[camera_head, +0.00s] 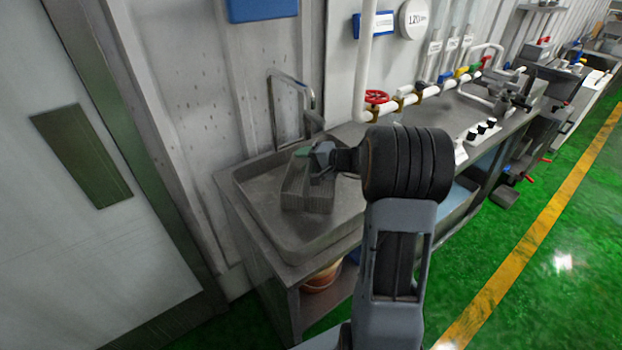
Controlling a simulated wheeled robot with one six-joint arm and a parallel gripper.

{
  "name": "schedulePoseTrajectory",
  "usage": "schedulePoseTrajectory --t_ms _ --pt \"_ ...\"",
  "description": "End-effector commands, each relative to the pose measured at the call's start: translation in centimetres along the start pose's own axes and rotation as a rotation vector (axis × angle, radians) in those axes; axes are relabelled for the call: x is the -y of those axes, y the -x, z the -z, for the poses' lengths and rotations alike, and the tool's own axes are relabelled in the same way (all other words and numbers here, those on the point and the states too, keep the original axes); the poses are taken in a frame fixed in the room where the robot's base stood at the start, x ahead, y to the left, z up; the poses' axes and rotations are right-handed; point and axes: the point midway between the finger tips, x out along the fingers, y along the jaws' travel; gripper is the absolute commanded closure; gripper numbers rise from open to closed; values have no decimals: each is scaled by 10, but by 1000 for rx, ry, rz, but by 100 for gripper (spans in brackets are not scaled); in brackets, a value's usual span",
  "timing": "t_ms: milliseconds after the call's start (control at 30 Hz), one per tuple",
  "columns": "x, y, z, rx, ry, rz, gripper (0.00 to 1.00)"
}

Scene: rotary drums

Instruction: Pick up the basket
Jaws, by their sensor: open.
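A grey, box-shaped basket (294,192) sits in the metal sink basin (262,212). Its sides look ribbed, and part of its top is hidden by my gripper. My gripper (318,176) is at the upper right of the basket, close over its top. The jaws are open, and nothing is seen held between them. I cannot tell whether a finger touches the basket.
A curved faucet (310,95) rises behind the basin. A white pipe with a red valve wheel (376,97) runs along the wall. The counter continues right with black knobs (482,131). A door (90,170) stands left. The green floor (545,265) is clear at right.

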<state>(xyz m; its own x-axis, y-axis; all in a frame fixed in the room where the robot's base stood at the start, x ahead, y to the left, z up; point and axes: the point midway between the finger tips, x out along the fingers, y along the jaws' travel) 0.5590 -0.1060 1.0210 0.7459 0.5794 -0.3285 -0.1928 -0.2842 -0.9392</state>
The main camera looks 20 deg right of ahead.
Motion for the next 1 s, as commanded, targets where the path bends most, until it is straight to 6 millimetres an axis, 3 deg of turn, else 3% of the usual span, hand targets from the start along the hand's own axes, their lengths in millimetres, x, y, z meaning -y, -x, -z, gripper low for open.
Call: schedulePoseTrajectory --t_ms 233,733,1000 --pt "0 -1 0 -1 0 1 51" --pt "0 -1 0 0 0 1 99" --pt "0 -1 0 0 0 1 100"
